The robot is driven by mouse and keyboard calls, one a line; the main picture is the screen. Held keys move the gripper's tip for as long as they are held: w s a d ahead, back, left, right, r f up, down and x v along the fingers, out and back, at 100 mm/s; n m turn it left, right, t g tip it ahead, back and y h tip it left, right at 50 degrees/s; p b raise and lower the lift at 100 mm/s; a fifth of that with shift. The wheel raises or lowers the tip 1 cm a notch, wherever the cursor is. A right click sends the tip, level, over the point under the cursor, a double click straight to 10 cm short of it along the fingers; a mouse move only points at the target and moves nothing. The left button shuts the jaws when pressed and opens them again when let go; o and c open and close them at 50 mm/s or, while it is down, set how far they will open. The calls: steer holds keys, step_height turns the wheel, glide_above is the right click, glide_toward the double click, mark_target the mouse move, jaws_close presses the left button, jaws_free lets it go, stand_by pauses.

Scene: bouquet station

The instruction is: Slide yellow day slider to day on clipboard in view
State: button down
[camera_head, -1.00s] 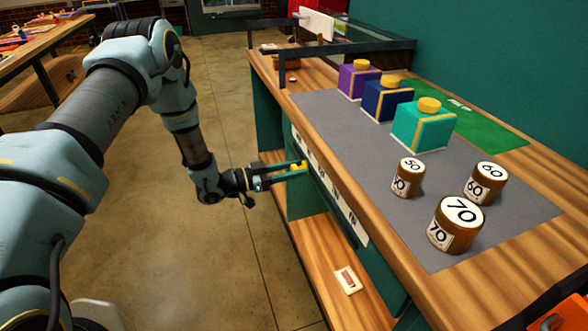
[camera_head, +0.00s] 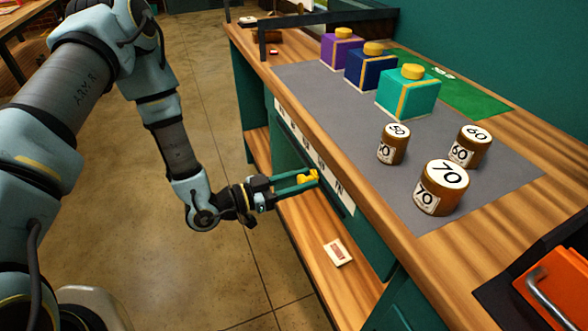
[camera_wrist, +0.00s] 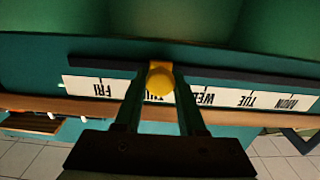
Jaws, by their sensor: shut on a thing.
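The yellow day slider (camera_head: 309,177) sits on the front edge of the workbench, at the white day strip (camera_head: 344,198). In the wrist view the yellow knob (camera_wrist: 160,80) stands over the THU label and partly hides it. The strip (camera_wrist: 250,99) appears upside down there, with FRI to the left of the knob and WED, TUE and MON to the right. My gripper (camera_head: 306,179) is shut on the slider, with the knob between its two fingertips (camera_wrist: 160,72). I cannot make out a clipboard with a readable day; a small white card (camera_head: 338,252) lies on the lower shelf.
Purple, navy and teal boxes (camera_head: 408,94) with yellow knobs stand on the grey mat (camera_head: 310,92). Brown weights marked 50, 60 and 70 (camera_head: 441,190) stand nearer. An orange object with a metal handle (camera_head: 550,290) is at lower right. Floor left of the bench is open.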

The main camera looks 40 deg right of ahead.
steer(key=shift+s+a, duration=0.15)
steer(key=shift+s, duration=0.15)
steer(key=c, duration=0.5)
jaws_free()
steer(key=b+v, duration=0.3)
steer(key=v, duration=0.7)
steer(key=shift+w+a, duration=0.15)
steer(key=shift+a, duration=0.2)
